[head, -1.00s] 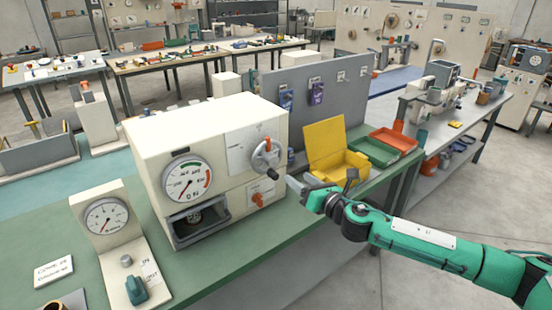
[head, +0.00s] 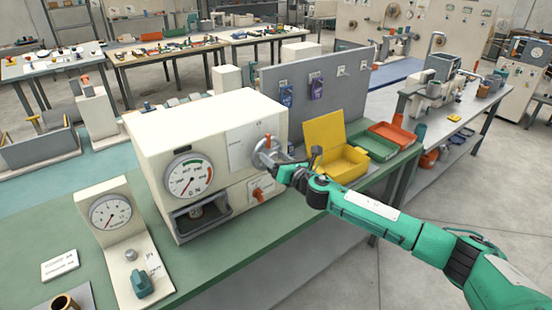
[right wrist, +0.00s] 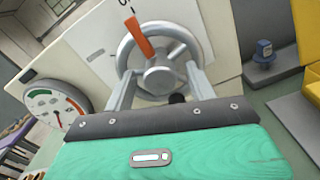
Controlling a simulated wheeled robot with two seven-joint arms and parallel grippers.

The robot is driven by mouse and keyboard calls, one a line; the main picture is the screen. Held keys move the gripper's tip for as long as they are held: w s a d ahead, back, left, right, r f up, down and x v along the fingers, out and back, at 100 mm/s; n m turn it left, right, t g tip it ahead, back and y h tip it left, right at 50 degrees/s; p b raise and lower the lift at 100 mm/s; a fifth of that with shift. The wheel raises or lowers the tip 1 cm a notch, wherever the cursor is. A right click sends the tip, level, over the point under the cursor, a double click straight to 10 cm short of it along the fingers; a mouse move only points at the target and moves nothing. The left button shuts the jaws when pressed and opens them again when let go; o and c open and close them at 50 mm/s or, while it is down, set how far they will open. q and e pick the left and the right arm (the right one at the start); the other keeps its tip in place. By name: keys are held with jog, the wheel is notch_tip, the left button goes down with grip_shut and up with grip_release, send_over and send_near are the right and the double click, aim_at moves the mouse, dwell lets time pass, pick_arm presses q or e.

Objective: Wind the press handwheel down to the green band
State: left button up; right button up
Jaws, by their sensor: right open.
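The press (head: 210,120) is a cream box on the green bench. Its grey handwheel (head: 262,158), with an orange grip, is on its front right; the wheel also shows in the right wrist view (right wrist: 181,47), its grip upright and tilted left. The press dial (head: 190,176) has a green band at the top and a red one at right; its needle points to the lower left, outside the green. My right gripper (head: 278,165) is open at the wheel. In the right wrist view its fingers (right wrist: 160,88) stand apart at either side of the wheel's lower rim; contact is unclear.
A yellow open box (head: 343,165), a green tray (head: 372,146) and an orange tray (head: 392,134) lie to the right. A second gauge stand (head: 112,214) is at left.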

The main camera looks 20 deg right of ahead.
jog(key=c, duration=1)
